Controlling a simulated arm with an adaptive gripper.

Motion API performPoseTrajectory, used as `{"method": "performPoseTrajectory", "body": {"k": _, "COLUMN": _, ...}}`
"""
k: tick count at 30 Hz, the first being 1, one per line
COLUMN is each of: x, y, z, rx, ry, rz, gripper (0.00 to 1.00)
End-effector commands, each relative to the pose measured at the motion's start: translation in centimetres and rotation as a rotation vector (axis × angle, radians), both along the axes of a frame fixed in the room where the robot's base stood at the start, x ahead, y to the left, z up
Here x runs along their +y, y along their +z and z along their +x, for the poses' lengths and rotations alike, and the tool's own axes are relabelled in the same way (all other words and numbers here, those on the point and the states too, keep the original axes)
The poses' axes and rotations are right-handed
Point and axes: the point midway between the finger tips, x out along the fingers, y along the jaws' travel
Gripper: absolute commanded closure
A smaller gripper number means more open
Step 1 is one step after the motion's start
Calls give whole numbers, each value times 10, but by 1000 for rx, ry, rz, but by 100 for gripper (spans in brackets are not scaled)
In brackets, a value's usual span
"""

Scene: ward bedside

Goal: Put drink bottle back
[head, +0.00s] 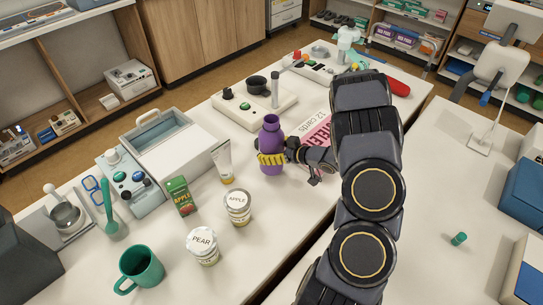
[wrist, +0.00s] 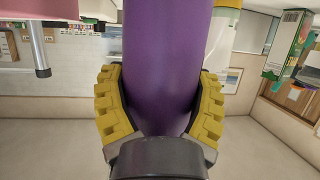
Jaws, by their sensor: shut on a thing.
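The purple drink bottle (head: 271,140) stands upright at the middle of the white table in the head view. My gripper (head: 272,160) reaches it from the right, with yellow-padded fingers closed around its lower body. In the wrist view the purple bottle (wrist: 166,65) fills the middle, between the two yellow fingers (wrist: 162,115), which press on both sides. The bottle's base is close to the table; I cannot tell whether it touches.
A white tube (head: 223,162), a green apple juice carton (head: 179,195) and two jars (head: 237,207) stand left of the bottle. A pink card box (head: 318,131) lies behind my gripper. A white device (head: 253,112) stands behind the bottle. A green mug (head: 140,269) is at the front.

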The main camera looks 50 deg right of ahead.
Motion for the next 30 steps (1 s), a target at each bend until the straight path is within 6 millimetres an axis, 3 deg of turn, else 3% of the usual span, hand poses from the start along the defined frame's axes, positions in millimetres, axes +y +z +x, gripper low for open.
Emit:
{"method": "performPoseTrajectory", "body": {"k": 6, "x": 0, "y": -26, "z": 0, "rx": -1, "ry": -1, "rz": 4, "gripper": 66}}
{"method": "performPoseTrajectory", "body": {"k": 17, "x": 0, "y": -29, "z": 0, "rx": -1, "ry": -2, "rz": 2, "gripper": 66}}
{"method": "performPoseTrajectory", "body": {"k": 18, "x": 0, "y": -30, "z": 0, "rx": -1, "ry": -1, "rz": 2, "gripper": 29}}
{"method": "performPoseTrajectory", "body": {"k": 20, "x": 0, "y": -30, "z": 0, "rx": -1, "ry": 0, "rz": 1, "gripper": 4}}
{"method": "performPoseTrajectory", "body": {"k": 21, "x": 0, "y": -30, "z": 0, "rx": -1, "ry": 0, "rz": 1, "gripper": 0}}
{"method": "performPoseTrajectory", "body": {"k": 30, "x": 0, "y": -28, "z": 0, "rx": 0, "ry": 0, "rz": 0, "gripper": 0}}
